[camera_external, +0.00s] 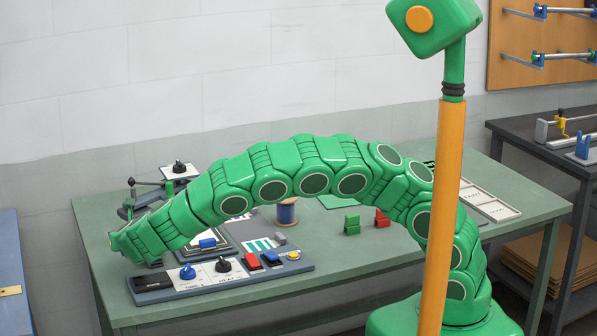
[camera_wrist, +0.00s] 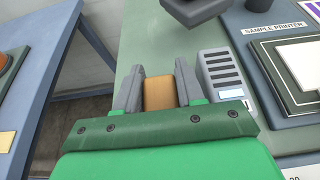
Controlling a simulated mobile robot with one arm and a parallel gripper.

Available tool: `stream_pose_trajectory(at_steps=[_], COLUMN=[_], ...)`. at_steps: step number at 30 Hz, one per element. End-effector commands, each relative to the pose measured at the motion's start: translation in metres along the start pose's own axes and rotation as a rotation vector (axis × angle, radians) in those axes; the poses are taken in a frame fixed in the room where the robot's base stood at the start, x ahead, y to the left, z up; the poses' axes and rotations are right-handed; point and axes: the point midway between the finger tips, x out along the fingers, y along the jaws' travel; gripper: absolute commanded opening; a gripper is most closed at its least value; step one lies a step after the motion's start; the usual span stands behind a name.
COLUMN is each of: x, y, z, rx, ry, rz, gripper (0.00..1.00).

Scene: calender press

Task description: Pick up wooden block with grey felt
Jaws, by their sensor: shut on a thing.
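In the wrist view the wooden block (camera_wrist: 160,93) sits between the two grey fingers of my gripper (camera_wrist: 159,78), which is shut on it. Only a tan face of the block shows. I cannot make out its grey felt, and I cannot tell whether the block still touches the table. In the external view my gripper (camera_external: 122,243) is over the left end of the green table (camera_external: 345,258), and the block is hidden there.
A control panel (camera_external: 236,279) with knobs and buttons lies right of my gripper. The sample printer (camera_wrist: 284,55) and a grey slotted box (camera_wrist: 222,76) are to the right in the wrist view. A blue table (camera_wrist: 45,50) stands left across a gap. Green blocks (camera_external: 352,224) and red blocks (camera_external: 382,217) stand mid-table.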

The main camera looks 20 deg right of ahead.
Motion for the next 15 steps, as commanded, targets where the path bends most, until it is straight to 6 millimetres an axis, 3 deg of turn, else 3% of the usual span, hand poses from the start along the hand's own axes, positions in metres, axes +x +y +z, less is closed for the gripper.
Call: stream_pose_trajectory(at_steps=[9,15], x=[-0.028,-0.046], y=[-0.019,-0.035], z=[0.025,0.03], rx=[0.001,0.0], ry=[-0.003,-0.003], rz=[0.001,0.0], gripper=[0.08,0.08])
